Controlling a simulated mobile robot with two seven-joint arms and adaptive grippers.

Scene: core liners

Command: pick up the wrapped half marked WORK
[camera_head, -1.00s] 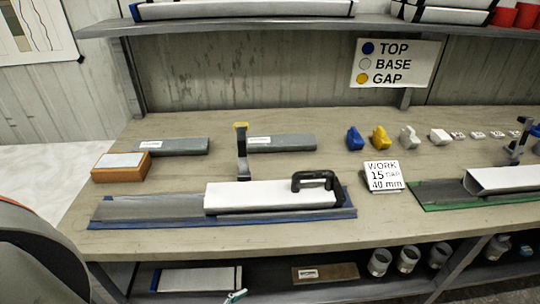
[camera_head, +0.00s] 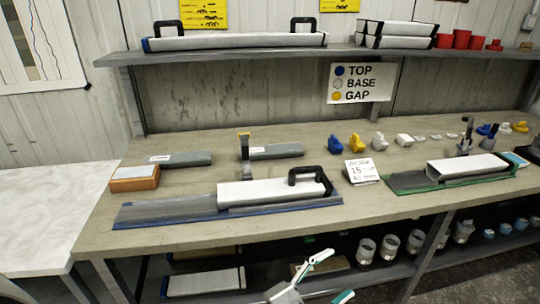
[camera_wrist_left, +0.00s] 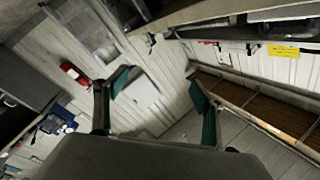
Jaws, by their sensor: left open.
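A white half-round piece with a black handle (camera_head: 262,193) lies on a blue-edged tray (camera_head: 165,211) on the bench. A second white half (camera_head: 462,168) lies on a green-edged tray (camera_head: 408,182) at right. A white wrapped piece with dark end bands (camera_head: 205,282) lies on the lower shelf. I cannot read WORK on any of these pieces. My left gripper (camera_head: 332,277) is open and empty, low in front of the bench; its spread fingers (camera_wrist_left: 160,100) also show in the left wrist view, with no piece between them. My right gripper is not in view.
A small card (camera_head: 362,170) stands between the trays. Grey labelled bars (camera_head: 180,160), an orange box (camera_head: 135,178) and a clamp (camera_head: 245,148) stand behind. Wrapped pieces (camera_head: 235,41) lie on the upper shelf. Jars (camera_head: 366,250) line the lower shelf. A white table (camera_head: 40,205) at left looks bare.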

